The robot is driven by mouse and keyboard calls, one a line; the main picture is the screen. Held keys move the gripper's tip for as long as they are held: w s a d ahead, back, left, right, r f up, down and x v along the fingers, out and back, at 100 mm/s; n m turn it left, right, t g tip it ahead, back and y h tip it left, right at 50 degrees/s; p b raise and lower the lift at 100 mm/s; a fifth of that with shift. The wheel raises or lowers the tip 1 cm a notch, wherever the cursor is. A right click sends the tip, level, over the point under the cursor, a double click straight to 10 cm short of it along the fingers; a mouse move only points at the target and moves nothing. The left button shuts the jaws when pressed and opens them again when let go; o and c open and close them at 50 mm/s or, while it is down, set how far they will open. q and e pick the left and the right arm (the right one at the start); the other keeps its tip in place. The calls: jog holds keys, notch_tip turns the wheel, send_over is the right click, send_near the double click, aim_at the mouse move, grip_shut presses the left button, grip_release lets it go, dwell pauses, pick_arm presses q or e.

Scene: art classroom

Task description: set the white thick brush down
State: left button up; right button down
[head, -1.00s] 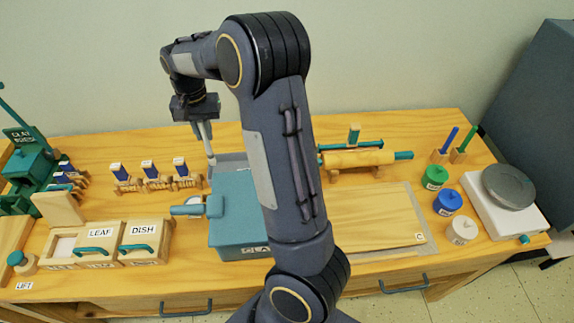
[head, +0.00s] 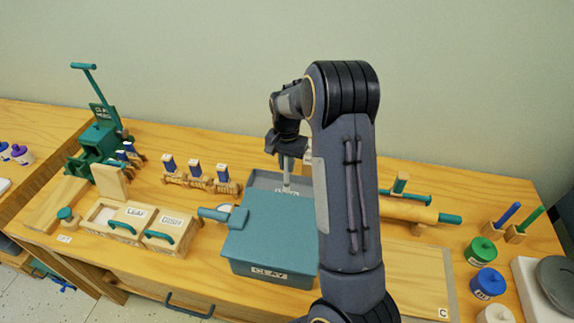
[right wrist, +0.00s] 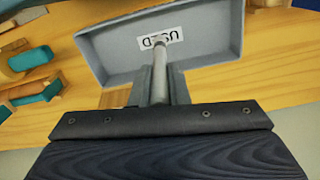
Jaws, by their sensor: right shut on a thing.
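My right gripper (head: 287,152) is shut on the white thick brush (head: 286,180), which hangs upright below it. In the right wrist view the brush (right wrist: 159,68) stands out from between the fingers (right wrist: 158,92), its far end over the label of a grey tray (right wrist: 205,50) that reads "USED" upside down. In the head view the tray (head: 258,179) lies behind the teal clay box, partly hidden by the box and my arm. The brush end is over or in the tray; I cannot tell whether it touches the bottom. My left gripper is not in view.
The teal clay box (head: 275,245) stands just in front of the tray. Several blue-topped stamps (head: 195,177) stand to the left on wooden holders. A rolling pin (head: 400,211) lies to the right, near a wooden board (head: 415,275).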

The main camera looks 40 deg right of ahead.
jog(key=shift+f, duration=0.65)
jog(key=c, duration=1.4)
grip_release()
